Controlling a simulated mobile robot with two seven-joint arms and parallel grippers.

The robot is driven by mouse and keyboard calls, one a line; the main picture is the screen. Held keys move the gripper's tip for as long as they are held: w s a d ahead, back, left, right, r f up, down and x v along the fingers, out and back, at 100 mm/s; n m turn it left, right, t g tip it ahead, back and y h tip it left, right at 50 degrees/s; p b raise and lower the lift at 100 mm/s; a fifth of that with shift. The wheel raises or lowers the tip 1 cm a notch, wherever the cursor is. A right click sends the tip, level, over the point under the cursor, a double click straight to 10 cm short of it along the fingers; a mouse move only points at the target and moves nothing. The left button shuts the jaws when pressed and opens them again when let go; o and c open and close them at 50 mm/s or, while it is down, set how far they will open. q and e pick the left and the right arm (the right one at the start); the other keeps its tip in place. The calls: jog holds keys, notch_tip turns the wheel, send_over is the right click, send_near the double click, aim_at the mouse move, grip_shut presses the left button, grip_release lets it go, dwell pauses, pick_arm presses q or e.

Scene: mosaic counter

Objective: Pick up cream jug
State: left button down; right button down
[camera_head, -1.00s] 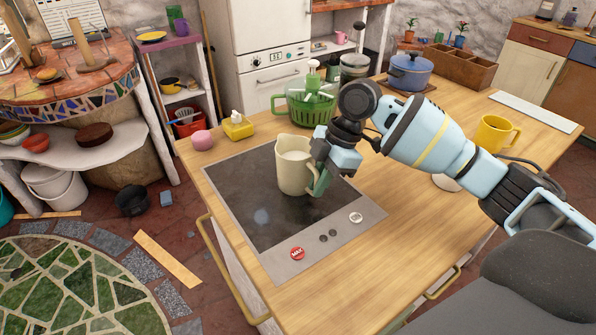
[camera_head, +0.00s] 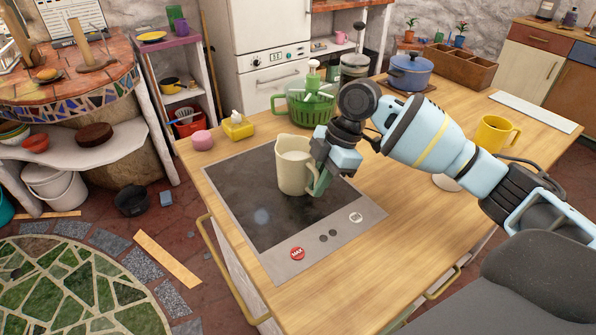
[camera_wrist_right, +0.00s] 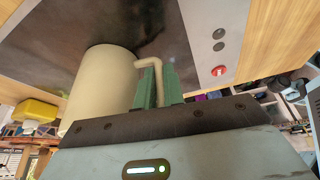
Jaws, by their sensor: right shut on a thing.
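The cream jug (camera_head: 293,168) is upright over the dark cooktop in the head view, its open top facing up. It also shows in the right wrist view (camera_wrist_right: 103,88), with its handle (camera_wrist_right: 148,63) running between the green fingers. My right gripper (camera_head: 321,180) is at the jug's right side, shut on the handle. Its green fingers show in the right wrist view (camera_wrist_right: 157,87). I cannot tell for sure whether the jug's base touches the cooktop. My left gripper is not in view.
The cooktop (camera_head: 240,215) is set in a wooden counter (camera_head: 410,205). A blue pot (camera_head: 410,72) and a yellow mug (camera_head: 495,134) stand right. The front right counter is clear.

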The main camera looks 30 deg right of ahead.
jog(key=shift+r, duration=0.15)
dwell(0.5)
jog(key=shift+w+r, duration=0.1)
jog(key=shift+r, duration=0.5)
notch_tip(320, 180, up, 3)
jog(key=shift+f, duration=0.2)
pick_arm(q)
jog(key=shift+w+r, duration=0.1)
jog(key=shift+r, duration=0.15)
pick_arm(e)
jog(key=s+a+r, duration=0.1)
jog(key=s, duration=1.5)
